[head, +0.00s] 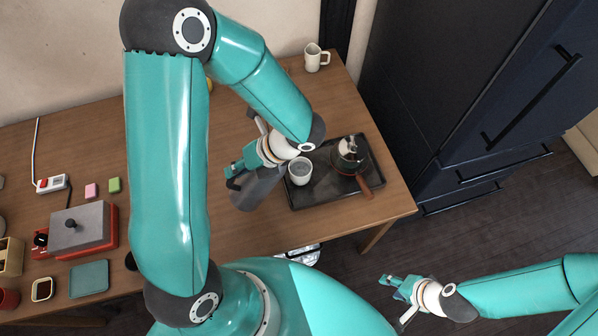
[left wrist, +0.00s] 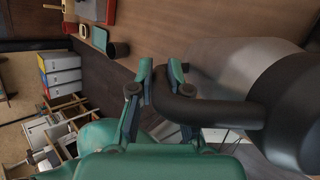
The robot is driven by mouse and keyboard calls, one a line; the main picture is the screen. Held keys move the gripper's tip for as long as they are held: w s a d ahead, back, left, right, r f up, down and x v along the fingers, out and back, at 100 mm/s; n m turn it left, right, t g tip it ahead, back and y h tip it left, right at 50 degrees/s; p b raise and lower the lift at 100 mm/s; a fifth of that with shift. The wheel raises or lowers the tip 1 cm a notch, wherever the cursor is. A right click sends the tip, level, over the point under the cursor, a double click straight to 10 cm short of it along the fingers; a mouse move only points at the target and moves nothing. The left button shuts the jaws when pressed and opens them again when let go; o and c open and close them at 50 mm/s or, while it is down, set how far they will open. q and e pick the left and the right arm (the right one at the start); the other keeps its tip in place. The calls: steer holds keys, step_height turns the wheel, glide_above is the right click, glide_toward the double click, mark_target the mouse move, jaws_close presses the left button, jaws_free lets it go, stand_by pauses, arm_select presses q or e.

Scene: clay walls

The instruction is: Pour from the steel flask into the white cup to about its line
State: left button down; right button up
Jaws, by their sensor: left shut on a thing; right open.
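The steel flask (head: 258,188) is a grey metal vessel with a black handle, held above the table just left of the tray. My left gripper (head: 237,177) is shut on its handle; in the left wrist view the fingers (left wrist: 162,76) close on the dark handle beside the flask's grey body (left wrist: 228,62). The flask looks tilted; its opening and any stream are not clear. The white cup (head: 300,173) stands upright on the dark tray (head: 318,193), right of the flask. Its line and fill level cannot be made out. My right gripper (head: 392,287) is open and empty, in front of the table.
A metal pot (head: 349,150) with a wooden handle stands on the tray, right of the cup. A cream mug (head: 313,60) stands at the back edge. A red-and-grey box (head: 80,228), small blocks and a power strip lie left. Dark cabinets (head: 470,80) stand at right.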

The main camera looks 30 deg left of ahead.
mark_target(246, 178)
arm_select(q)
steer(key=f+t+h+b, duration=0.1)
steer(key=f+b, duration=0.1)
steer(key=b, duration=0.1)
steer(key=shift+n+t, duration=0.3)
steer(key=shift+t, duration=0.1)
step_height(246, 178, down, 2)
steer(key=t+h+b, duration=0.1)
steer(key=t+b, duration=0.1)
steer(key=b, duration=0.2)
steer(key=shift+w+n+t, duration=0.15)
steer(key=shift+n+t, duration=0.15)
steer(key=t+h+b, duration=0.1)
steer(key=b, duration=0.2)
steer(key=shift+w+f, duration=0.1)
steer(key=shift+f, duration=0.2)
steer(key=shift+b, duration=0.4)
steer(key=shift+r+p, duration=1.95)
steer(key=shift+r, duration=0.2)
steer(key=shift+t, duration=0.5)
steer(key=f+b, duration=0.1)
steer(key=b, duration=0.1)
steer(key=f+b, duration=0.4)
steer(key=shift+w+d+f, duration=0.15)
steer(key=shift+w+d, duration=0.05)
steer(key=shift+w, duration=0.1)
step_height(246, 178, up, 7)
steer(key=p, duration=0.6)
steer(key=shift+p, duration=0.35)
